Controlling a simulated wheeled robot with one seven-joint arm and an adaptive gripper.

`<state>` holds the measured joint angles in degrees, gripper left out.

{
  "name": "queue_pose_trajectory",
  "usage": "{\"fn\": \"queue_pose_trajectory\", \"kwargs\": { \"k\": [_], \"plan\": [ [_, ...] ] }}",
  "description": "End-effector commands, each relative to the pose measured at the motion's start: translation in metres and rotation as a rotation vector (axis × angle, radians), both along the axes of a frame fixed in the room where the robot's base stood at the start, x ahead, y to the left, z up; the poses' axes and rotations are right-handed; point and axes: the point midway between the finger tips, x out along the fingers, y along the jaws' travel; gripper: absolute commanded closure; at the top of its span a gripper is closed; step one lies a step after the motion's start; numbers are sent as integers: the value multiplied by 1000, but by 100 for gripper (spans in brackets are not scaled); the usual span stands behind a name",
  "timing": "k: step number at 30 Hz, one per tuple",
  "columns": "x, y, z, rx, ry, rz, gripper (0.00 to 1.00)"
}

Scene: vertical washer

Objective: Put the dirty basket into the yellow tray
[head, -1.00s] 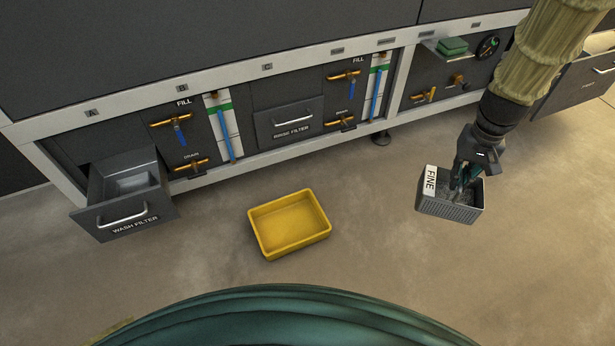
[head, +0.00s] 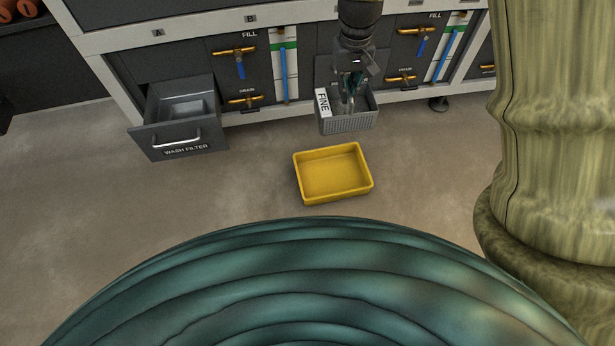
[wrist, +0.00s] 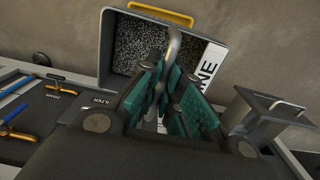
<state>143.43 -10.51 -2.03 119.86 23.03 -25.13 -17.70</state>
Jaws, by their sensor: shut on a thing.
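The grey basket (head: 347,122) with a white FINE label hangs from my gripper (head: 350,92) in the head view, in front of the machine and just behind the yellow tray. In the wrist view my gripper (wrist: 172,100) is shut on the basket's curved metal handle. The inside of the basket (wrist: 135,45) shows dark, speckled grime. The yellow tray (head: 333,174) lies empty on the floor; in the wrist view only a yellow edge (wrist: 160,13) shows beyond the basket. The basket appears apart from the tray; its exact height is hard to judge.
The wash filter drawer (head: 180,138) stands pulled out at the left. The machine front with orange valve handles (head: 235,52) and blue levers lies behind the basket. Floor around the tray is clear.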

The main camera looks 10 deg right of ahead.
Motion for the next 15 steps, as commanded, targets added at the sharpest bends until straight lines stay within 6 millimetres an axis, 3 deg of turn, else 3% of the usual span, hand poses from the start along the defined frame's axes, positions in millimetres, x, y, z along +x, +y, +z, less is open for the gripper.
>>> {"fn": "queue_pose_trajectory", "kwargs": {
  "k": [5, 15],
  "plan": [
    [7, -3, -45, -6, 11, 193, 100],
    [27, -10, -176, -10, 25, 877, 100]
  ]
}}
